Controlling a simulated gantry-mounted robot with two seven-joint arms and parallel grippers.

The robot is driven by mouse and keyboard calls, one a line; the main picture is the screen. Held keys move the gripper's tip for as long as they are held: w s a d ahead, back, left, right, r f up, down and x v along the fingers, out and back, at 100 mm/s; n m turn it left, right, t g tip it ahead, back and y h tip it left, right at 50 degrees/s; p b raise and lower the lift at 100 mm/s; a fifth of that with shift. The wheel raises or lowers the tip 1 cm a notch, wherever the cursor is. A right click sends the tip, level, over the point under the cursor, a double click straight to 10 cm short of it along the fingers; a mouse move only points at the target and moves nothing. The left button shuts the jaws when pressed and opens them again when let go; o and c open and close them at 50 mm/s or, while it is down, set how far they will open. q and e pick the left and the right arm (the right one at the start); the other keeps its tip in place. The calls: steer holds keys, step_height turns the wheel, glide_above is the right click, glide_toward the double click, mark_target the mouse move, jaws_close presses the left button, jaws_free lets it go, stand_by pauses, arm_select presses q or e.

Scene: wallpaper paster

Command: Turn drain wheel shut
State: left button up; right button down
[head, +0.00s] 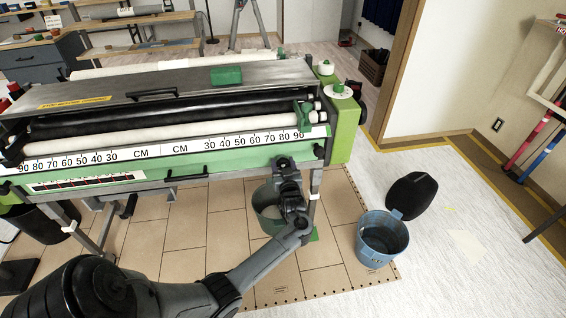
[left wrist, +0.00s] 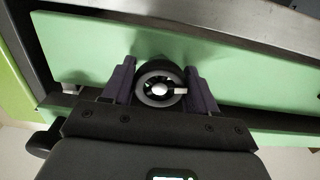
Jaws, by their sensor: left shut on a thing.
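The drain wheel (left wrist: 153,70) is a small round black knob with a light ring and a white centre, on the green front panel of the pasting machine (head: 150,172). In the left wrist view my left gripper (left wrist: 160,88) has one finger on each side of the wheel and is shut on it. In the head view the left gripper (head: 285,165) reaches the lower right of the machine's front, and the wheel is mostly hidden by it. I cannot tell how far the wheel is turned. My right gripper is in neither view.
A green bucket (head: 266,211) stands under the machine, partly behind my left arm. A blue bucket (head: 383,240) and a black rounded object (head: 412,196) are on the floor to the right. White floor covering farther right is mostly clear.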

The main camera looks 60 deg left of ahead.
arm_select(q)
steer(key=m+p, duration=0.2)
steer(key=p, duration=0.1)
steer(key=m+p, duration=0.1)
steer(key=m, duration=0.1)
steer(key=shift+r, duration=0.25)
steer(key=m+p, duration=0.3)
steer(key=m, duration=0.1)
steer(key=shift+f+m, duration=0.1)
steer(key=shift+m, duration=0.3)
steer(key=m+p, duration=0.3)
steer(key=m, duration=0.2)
steer(key=shift+s+m, duration=0.1)
steer(key=shift+m, duration=0.2)
steer(key=m+p, duration=0.1)
steer(key=m, duration=0.4)
steer(key=shift+m, duration=0.3)
steer(key=o, duration=1)
